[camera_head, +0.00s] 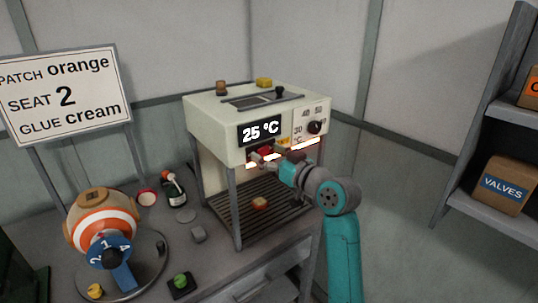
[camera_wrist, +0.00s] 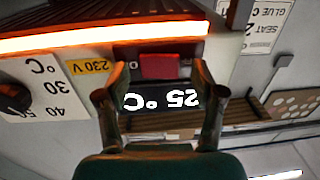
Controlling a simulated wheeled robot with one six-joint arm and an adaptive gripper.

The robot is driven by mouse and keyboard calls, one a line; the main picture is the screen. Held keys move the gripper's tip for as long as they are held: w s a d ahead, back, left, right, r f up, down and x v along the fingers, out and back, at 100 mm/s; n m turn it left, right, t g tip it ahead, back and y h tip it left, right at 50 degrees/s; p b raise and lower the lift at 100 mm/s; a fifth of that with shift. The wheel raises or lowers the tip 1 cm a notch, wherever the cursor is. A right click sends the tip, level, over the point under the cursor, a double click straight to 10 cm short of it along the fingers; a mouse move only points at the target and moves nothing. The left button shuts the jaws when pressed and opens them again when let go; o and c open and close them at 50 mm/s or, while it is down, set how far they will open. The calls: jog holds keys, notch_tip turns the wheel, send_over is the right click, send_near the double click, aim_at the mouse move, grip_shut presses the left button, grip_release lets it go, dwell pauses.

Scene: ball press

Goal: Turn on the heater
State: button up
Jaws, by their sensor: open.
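The heater is a cream press-like box (camera_head: 213,140) on legs. Its black display (camera_head: 260,132) reads 25 °C, and a black dial (camera_head: 315,127) with a temperature scale sits to the right. A red switch (camera_wrist: 160,65) is on its front beside a yellow 230 V label (camera_wrist: 88,67); the red part also shows below the display in the head view. A bright orange-white strip (camera_wrist: 60,40) glows along the heater's lower edge. My gripper (camera_wrist: 158,88) is open and empty, its fingers on either side of the switch in the wrist view. Contact cannot be told.
A slatted rack (camera_head: 270,213) under the heater holds a small orange patch (camera_head: 260,203). On the bench to the left are a striped ball (camera_head: 103,215) in a stand with a blue numbered dial, a bottle (camera_head: 174,190) and a green button (camera_head: 181,282). A shelf (camera_head: 480,205) stands at right.

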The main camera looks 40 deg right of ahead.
jog(key=s+d, duration=0.1)
jog(key=s, duration=1.1)
jog(key=s+a+f+m+g+h, duration=0.15)
jog(key=s+a+f, duration=0.25)
jog(key=f, duration=0.4)
jog(key=s+a+f+m+h, duration=0.1)
jog(key=s+a+f+m, duration=0.2)
jog(key=f, duration=0.5)
jog(key=s+a+f+m+g+h, duration=0.1)
jog(key=s+a+f, duration=0.35)
jog(key=f, duration=0.35)
jog(key=s+a+f+n+y, duration=0.1)
jog(key=s+a, duration=0.3)
jog(key=s, duration=0.9)
jog(key=s+a+f+n, duration=0.3)
jog(key=s+a, duration=0.1)
jog(key=s, duration=0.9)
jog(key=shift+s+g+y, duration=0.35)
